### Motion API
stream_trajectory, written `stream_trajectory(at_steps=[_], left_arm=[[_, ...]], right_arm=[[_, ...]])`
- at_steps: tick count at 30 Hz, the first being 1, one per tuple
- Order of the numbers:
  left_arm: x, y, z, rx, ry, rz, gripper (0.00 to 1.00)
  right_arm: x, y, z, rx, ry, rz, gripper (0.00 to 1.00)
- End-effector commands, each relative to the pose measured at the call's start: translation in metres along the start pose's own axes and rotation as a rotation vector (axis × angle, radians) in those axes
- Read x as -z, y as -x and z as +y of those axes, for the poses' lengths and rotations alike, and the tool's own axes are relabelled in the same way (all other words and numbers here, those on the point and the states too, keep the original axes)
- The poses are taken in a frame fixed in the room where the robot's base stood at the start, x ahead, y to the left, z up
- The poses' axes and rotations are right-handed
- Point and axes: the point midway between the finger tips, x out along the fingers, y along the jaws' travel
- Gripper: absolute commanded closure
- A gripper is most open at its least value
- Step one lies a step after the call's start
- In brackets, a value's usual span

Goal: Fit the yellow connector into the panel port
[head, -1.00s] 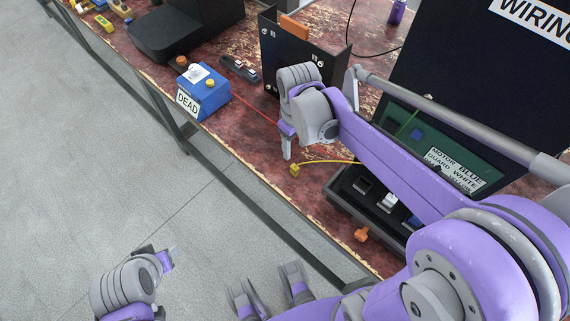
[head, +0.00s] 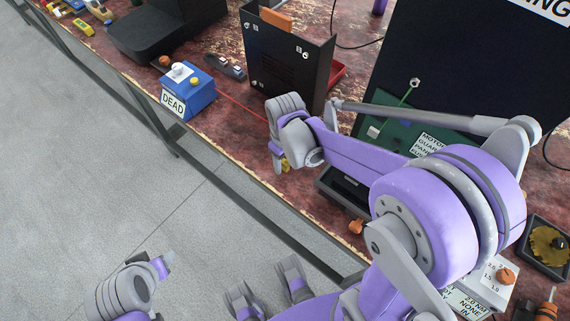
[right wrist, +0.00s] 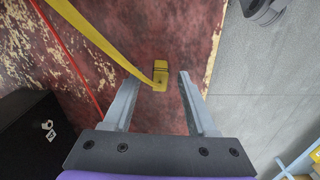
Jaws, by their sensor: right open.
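The yellow connector (right wrist: 160,76) lies on the worn red bench top, on the end of a yellow cable (right wrist: 110,43). In the head view it is mostly hidden by my right gripper (head: 279,166). In the right wrist view the open right gripper (right wrist: 157,84) has the connector between and slightly beyond its fingertips, with gaps on both sides. My left gripper (head: 168,259) is at the lower left over the floor; its jaws are too small to judge. A dark frame (head: 324,185) near the bench edge is mostly covered by my right arm. I cannot make out the panel port.
A blue box marked DEAD (head: 188,91) and a black box (head: 290,60) stand beyond the gripper. A large dark board (head: 465,60) rises behind my right arm. An orange piece (head: 356,226) lies near the front edge. A red wire (right wrist: 68,55) crosses the bench.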

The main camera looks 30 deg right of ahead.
Motion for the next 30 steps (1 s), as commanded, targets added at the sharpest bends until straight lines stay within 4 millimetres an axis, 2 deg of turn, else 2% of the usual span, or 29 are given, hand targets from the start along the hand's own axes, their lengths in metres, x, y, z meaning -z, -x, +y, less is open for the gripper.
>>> stream_trajectory(at_steps=[1,10,23,26,30], left_arm=[[0.0,0.0,0.0,0.0,0.0,0.0,0.49],[0.0,0.0,0.0,0.0,0.0,0.0,0.49],[0.0,0.001,0.0,0.0,0.0,0.0,0.49],[0.002,0.003,0.0,0.0,0.0,0.001,0.49],[0.005,0.008,0.0,0.0,0.0,0.003,0.49]], right_arm=[[0.0,0.0,0.0,0.0,0.0,0.0,0.46],[0.0,0.0,0.0,0.0,0.0,0.0,1.0],[0.0,0.003,0.0,0.0,0.0,0.0,1.0],[0.0,0.013,0.0,0.0,0.0,0.0,1.0],[0.0,0.041,0.0,0.0,0.0,0.0,1.0]])
